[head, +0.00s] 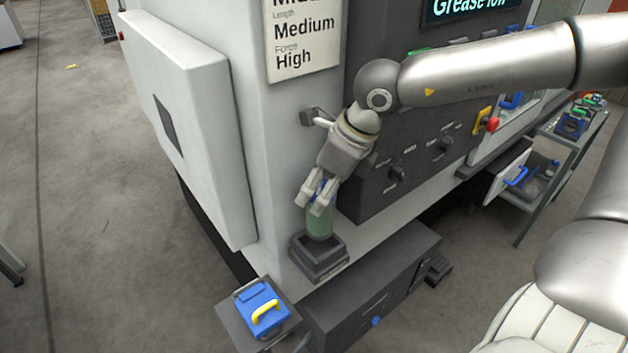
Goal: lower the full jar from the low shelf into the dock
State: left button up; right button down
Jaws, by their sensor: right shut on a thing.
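The jar (320,222) is a green, translucent cylinder that looks upright. My right gripper (318,200) is shut on its top part, where a bit of blue shows between the fingers. The dock (320,264) is a dark grey square holder with a raised rim, on the ledge at the foot of the machine. The jar's lower end is at the dock's opening. The rim hides its bottom, so I cannot tell how deep it sits or whether it touches the floor of the dock. My left gripper is not in view.
A blue box with a yellow handle (265,308) stands on a small stand in front. The machine's dark panel (420,150) with knobs is right behind my right arm. A white door (185,120) juts out at left. A shelf cart (570,135) stands at right.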

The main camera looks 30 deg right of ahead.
notch_tip(320, 180, down, 3)
jog(key=shift+a+r+b, duration=0.1)
jog(key=shift+b, duration=0.65)
notch_tip(320, 180, down, 3)
jog(key=b, duration=0.4)
jog(key=shift+r, duration=0.1)
jog(key=shift+f+b, duration=0.55)
jog(key=shift+b, duration=0.5)
jog(key=c, duration=0.6)
grip_release()
jog(key=shift+s, duration=0.1)
jog(key=v, duration=1.2)
jog(key=shift+s, duration=0.15)
